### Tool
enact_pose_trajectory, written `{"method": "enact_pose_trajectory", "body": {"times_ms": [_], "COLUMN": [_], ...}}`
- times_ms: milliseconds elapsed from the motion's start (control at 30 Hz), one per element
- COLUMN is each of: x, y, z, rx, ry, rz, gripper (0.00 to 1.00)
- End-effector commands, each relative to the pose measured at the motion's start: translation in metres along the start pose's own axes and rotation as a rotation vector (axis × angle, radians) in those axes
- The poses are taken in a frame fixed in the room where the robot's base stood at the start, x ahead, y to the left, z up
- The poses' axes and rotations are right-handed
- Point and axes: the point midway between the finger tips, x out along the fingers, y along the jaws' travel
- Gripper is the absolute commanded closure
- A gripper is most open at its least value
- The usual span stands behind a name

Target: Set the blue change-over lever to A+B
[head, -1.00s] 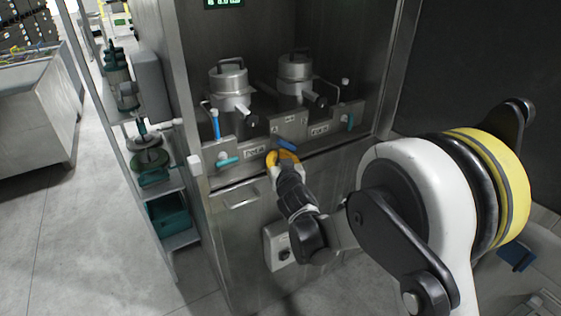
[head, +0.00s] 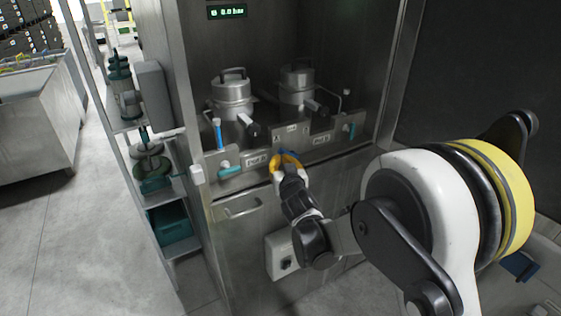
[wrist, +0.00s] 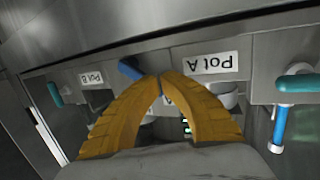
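The blue change-over lever (head: 291,153) sits on the steel panel between the Pot A plate (head: 255,161) and the Pot B plate (head: 321,139). In the wrist view, which is upside down, the lever (wrist: 130,68) shows just left of the fingertips, and part of it is hidden behind them. My gripper (head: 287,158) is at the lever from the front. In the wrist view my gripper (wrist: 162,84) has its yellow fingers arched together with the tips meeting. The lever appears beside the tips, not clearly between them. I cannot tell whether they touch. The position labels are mostly covered.
Two lidded steel pots (head: 232,88) (head: 298,84) stand behind the panel. Teal valve handles (head: 230,171) (head: 349,130) flank the lever, and a blue upright tube (head: 217,132) is at left. Below are a drawer handle (head: 242,208) and a switch box (head: 284,257). Shelving stands left.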

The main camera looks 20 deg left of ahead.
Motion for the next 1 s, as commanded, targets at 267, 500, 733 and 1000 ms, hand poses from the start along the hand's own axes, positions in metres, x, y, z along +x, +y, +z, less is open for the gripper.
{"method": "enact_pose_trajectory", "body": {"times_ms": [267, 500, 733, 1000], "x": [0.0, 0.001, 0.001, 0.001], "y": [0.004, 0.007, 0.01, 0.011], "z": [-0.006, -0.01, -0.014, -0.016], "rx": [0.0, 0.001, 0.0, 0.0], "ry": [0.0, 0.0, 0.0, 0.001], "rz": [0.0, 0.001, 0.001, 0.001], "gripper": [1.0, 1.0, 1.0, 1.0]}}
